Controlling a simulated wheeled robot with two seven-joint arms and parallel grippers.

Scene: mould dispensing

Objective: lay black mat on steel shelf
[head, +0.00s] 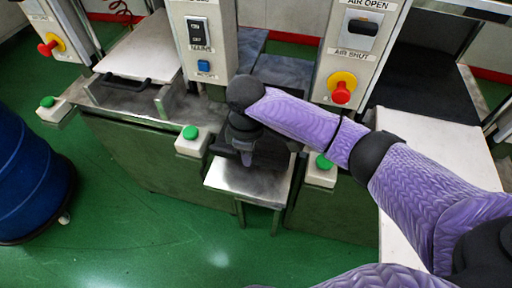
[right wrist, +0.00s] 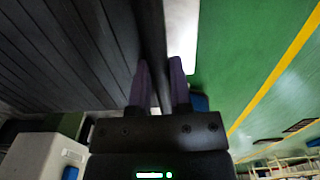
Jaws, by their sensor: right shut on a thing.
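The steel shelf (head: 230,180) is a small bright metal ledge at the front of the middle machine, on thin legs. My right gripper (head: 247,160) is over the shelf, pointing down, and hides part of it. The black mat (right wrist: 75,50) fills the left of the right wrist view as a dark ribbed sheet. In that view the right gripper (right wrist: 161,75) is shut on the mat's edge. In the head view a dark patch beside the gripper looks like the mat, mostly hidden by hand and arm. I cannot tell whether it touches the shelf. My left gripper is out of view.
Green buttons (head: 190,132) stand on posts beside the shelf. Control boxes (head: 357,50) with a red knob (head: 341,92) rise behind. A white table (head: 440,150) with a black sheet (head: 420,88) is at right. A blue drum (head: 30,175) stands at left on green floor.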

